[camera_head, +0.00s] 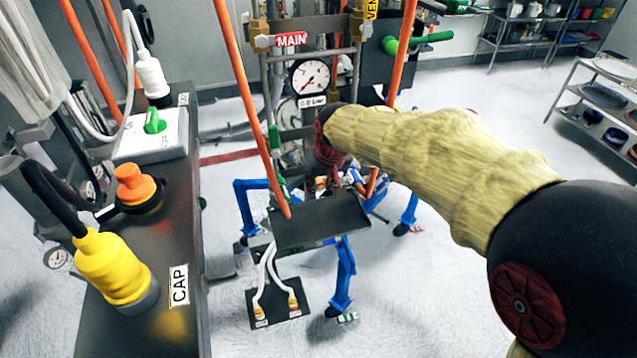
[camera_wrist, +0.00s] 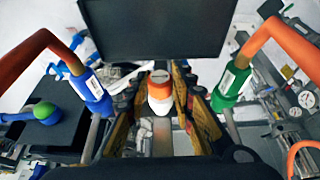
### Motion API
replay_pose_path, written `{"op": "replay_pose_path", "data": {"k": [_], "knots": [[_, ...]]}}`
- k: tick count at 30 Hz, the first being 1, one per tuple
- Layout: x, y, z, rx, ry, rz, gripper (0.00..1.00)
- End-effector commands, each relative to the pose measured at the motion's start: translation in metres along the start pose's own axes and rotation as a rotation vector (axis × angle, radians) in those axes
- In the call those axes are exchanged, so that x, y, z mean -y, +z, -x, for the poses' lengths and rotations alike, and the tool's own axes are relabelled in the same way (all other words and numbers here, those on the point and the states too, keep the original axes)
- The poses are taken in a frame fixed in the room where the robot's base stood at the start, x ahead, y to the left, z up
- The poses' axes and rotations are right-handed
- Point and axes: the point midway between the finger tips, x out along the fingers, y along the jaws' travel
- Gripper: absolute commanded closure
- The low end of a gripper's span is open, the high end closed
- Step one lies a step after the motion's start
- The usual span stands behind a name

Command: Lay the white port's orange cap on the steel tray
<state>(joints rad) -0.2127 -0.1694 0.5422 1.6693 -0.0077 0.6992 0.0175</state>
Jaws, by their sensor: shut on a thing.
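My gripper (camera_wrist: 160,88) is shut on an orange cap (camera_wrist: 159,91), with a finger on each side of it in the wrist view. A white part (camera_wrist: 160,107) shows directly below the orange; I cannot tell whether it is the white port or part of the cap, or whether the two are joined. A dark flat tray (camera_head: 318,224), which looks like the steel tray, lies just in front of my gripper in the head view. It also fills the top of the wrist view (camera_wrist: 150,30) and looks bare. My arm partly hides the gripper in the head view.
Orange hoses (camera_head: 240,90) hang on both sides of the work area; one passes by the tray's left edge. In the wrist view they end in a blue collar (camera_wrist: 90,88) and a green collar (camera_wrist: 230,85). The left bench holds another orange cap (camera_head: 135,184) and a yellow plug (camera_head: 110,268).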

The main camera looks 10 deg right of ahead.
Motion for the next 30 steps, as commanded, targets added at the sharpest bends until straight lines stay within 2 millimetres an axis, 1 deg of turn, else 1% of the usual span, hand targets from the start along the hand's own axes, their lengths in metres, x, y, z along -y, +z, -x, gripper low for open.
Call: {"op": "replay_pose_path", "data": {"k": [16,25,30], "knots": [[-0.0001,0.0008,0.0002,0.000,0.000,0.000,1.00],[-0.0001,0.0038,0.0014,0.001,0.000,0.000,1.00],[-0.0001,0.0091,0.0032,0.001,0.000,0.000,1.00]]}}
